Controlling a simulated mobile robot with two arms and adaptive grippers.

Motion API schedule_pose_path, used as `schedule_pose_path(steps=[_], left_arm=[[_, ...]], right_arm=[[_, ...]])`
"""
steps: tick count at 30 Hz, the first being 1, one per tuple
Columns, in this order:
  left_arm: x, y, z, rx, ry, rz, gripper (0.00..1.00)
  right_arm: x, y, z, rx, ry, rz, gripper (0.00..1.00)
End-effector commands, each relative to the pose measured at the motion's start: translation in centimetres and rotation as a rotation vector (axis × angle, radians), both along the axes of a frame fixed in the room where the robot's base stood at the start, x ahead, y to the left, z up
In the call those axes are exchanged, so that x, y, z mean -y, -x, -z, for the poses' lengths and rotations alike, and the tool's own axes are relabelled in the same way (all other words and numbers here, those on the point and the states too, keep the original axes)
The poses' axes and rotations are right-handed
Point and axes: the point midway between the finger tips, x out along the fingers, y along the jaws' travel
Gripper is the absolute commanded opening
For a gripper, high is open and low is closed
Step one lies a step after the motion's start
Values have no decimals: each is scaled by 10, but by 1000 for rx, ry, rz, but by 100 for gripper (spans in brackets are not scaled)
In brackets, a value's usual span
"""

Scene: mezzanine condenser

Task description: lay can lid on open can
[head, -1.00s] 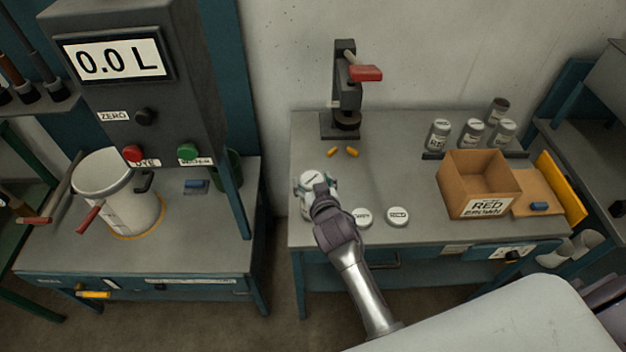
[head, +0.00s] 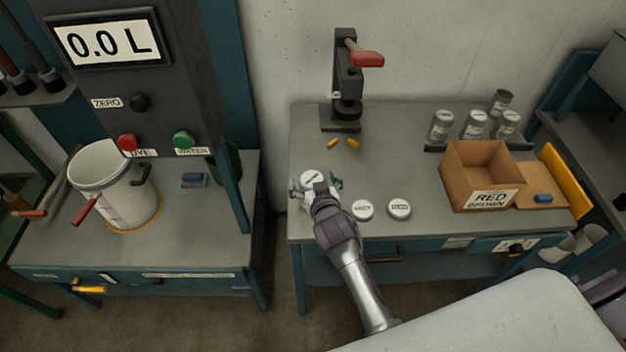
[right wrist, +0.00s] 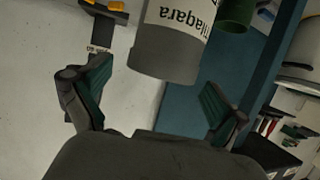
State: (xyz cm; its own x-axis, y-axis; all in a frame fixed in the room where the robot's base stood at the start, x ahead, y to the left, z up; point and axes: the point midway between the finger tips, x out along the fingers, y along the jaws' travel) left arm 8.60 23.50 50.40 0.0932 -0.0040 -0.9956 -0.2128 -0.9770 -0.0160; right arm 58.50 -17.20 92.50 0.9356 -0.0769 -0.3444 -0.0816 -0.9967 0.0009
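My right gripper (head: 317,190) is open at the left front of the right-hand bench. Its teal-padded fingers stand apart on either side of a pale can (head: 311,178), whose round white top carries a dark mark. The right wrist view shows the open fingers (right wrist: 155,100) with nothing pinched between them. I cannot tell whether the white top is a separate lid. Two white labelled discs, lid-like (head: 362,210) and (head: 399,209), lie to the right. My left gripper is not in view.
A press with a red handle (head: 347,90) stands behind, with two yellow plugs (head: 353,143) before it. Several labelled cans (head: 475,125) stand at the back right, near a cardboard box (head: 462,180). A white bucket (head: 120,190) stands on the left bench.

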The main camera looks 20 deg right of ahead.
Motion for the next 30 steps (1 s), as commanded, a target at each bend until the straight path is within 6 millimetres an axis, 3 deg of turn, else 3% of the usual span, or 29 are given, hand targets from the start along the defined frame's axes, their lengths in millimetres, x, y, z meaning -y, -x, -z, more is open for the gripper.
schedule_pose_path(steps=[11, 24, 30], left_arm=[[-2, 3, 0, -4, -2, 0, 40], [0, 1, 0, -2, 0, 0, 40], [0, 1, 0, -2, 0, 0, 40]], right_arm=[[-1, 6, -1, -1, 0, 0, 100], [-7, 85, -30, -2, -1, 0, 100], [-9, 108, -39, -1, -1, 0, 100]])
